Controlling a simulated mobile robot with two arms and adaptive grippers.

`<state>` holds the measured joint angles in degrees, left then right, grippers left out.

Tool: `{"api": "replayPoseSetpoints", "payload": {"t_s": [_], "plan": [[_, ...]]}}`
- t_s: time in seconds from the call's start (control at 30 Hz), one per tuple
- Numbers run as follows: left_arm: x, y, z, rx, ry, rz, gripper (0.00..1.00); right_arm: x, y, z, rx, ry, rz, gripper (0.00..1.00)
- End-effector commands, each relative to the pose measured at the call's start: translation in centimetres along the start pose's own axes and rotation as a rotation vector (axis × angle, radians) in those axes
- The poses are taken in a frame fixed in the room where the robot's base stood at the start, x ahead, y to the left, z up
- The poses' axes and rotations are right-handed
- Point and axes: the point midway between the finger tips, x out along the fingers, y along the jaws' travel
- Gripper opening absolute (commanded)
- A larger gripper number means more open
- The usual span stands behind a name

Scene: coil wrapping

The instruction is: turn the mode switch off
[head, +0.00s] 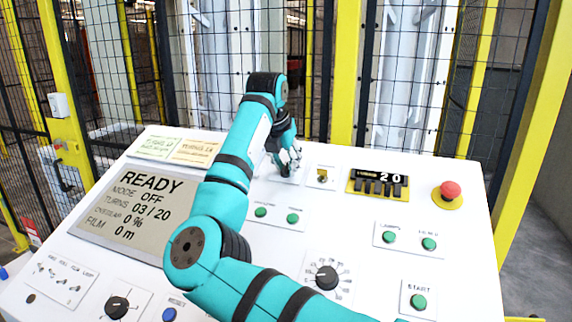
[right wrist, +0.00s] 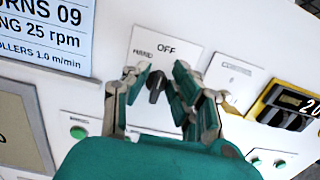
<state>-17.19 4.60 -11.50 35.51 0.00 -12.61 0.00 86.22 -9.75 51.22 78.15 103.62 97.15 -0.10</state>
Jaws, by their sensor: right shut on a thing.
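The mode switch (right wrist: 156,84) is a black knob on a white plate in the right wrist view, with OFF printed above it and a partly covered label at its upper left. My right gripper (right wrist: 154,88) has its fingers on both sides of the knob and is shut on it. In the head view my right gripper (head: 288,162) reaches down to the panel and largely hides the switch. The display (head: 143,210) reads READY, MODE OFF, TURNS 03/20, OVERLAP 0 %, FILM 0 m. My left gripper is not in view.
The white sloped panel (head: 340,238) also carries a key switch (head: 323,177), a counter reading 20 (head: 379,184), a red emergency button (head: 450,191), a large dial (head: 327,277) and several green buttons. A mesh fence with yellow posts (head: 479,80) stands behind it.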

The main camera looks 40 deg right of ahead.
Motion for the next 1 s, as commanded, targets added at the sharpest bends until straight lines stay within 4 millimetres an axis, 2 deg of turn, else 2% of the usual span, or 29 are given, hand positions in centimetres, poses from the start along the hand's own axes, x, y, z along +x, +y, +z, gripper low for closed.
{"api": "replayPoseSetpoints", "payload": {"t_s": [0.27, 0.3, 0.33, 0.67, 0.77, 1.0], "plan": [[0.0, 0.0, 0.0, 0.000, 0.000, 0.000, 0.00, -0.1, 0.1, 0.1, 0.000, -0.004, 0.002, 0.00], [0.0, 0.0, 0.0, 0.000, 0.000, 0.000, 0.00, -0.1, 0.1, 0.1, 0.001, -0.004, 0.002, 0.29], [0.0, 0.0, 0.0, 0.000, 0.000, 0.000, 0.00, -0.1, 0.1, 0.1, 0.001, -0.004, 0.002, 0.32], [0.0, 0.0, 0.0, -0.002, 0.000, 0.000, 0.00, -0.4, 0.1, 0.1, 0.001, -0.002, 0.002, 0.32], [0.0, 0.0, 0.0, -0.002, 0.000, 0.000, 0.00, -1.6, 0.1, 0.1, 0.001, -0.002, 0.002, 0.32], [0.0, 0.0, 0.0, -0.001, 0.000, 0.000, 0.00, -6.6, 0.1, 0.1, 0.000, -0.004, 0.005, 0.32]]}}
